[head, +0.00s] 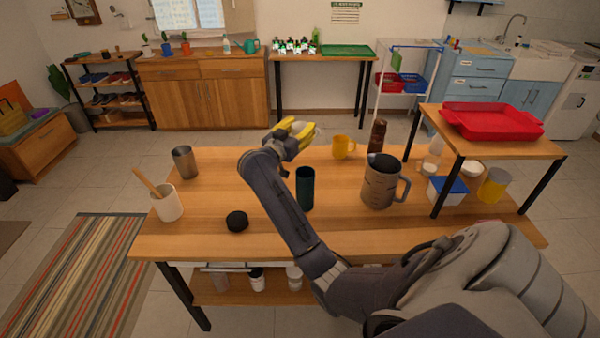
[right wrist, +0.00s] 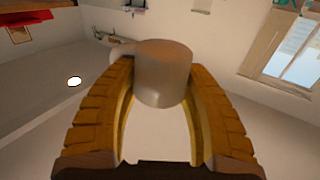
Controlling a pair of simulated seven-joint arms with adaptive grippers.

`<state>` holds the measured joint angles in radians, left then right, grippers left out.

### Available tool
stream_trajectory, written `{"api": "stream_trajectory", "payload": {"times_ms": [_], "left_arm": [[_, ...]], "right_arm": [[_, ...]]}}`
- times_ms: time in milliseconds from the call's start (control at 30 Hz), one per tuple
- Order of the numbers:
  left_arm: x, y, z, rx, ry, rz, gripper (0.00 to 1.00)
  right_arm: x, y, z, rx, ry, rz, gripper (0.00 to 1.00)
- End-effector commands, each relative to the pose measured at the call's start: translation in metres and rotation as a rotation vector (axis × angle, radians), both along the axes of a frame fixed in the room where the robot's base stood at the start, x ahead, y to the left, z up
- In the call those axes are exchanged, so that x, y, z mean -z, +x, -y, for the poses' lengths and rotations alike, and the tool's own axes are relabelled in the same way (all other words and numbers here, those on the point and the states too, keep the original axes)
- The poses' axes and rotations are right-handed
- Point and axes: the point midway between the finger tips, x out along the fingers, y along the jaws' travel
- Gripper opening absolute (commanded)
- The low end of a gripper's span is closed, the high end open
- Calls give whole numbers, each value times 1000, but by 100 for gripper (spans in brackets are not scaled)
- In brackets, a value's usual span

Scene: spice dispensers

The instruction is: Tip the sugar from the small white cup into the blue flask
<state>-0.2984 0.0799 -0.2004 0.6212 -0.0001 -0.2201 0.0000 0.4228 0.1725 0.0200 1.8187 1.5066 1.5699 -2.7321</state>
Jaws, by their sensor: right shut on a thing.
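My right gripper (head: 300,132), with yellow fingers, is raised above the far middle of the wooden table. It is shut on the small white cup (right wrist: 163,75), which looks pale grey in the right wrist view and has a handle on its left. In the head view the cup is mostly hidden by the fingers. I cannot tell its tilt or see its contents. The blue flask (head: 305,190), a dark teal cylinder, stands upright on the table, nearer than the gripper and partly beside my right forearm. My left gripper is not in view.
A black lid (head: 237,220) lies left of the flask. A metal tumbler (head: 185,162) and white pot with a wooden spoon (head: 167,204) stand left. A raised shelf holds a red tray (head: 490,121).

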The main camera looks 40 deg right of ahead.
Motion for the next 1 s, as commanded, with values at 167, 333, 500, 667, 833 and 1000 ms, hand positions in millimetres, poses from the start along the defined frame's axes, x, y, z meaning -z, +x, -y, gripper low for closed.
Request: {"api": "stream_trajectory", "payload": {"times_ms": [167, 333, 500, 667, 833, 1000], "left_arm": [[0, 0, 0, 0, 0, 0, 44], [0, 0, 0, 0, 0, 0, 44], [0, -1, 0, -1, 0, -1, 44], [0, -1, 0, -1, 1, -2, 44], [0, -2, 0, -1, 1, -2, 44], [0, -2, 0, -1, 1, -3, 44]], "right_arm": [[10, 1, 35, 169, 4, -2, 13], [22, 0, 56, 297, 2, -2, 13], [34, 0, 67, 391, 0, -3, 14], [45, 1, 71, 463, -1, -1, 14], [58, 5, 71, 530, 1, -2, 14], [72, 11, 65, 594, 1, -2, 14]]}}
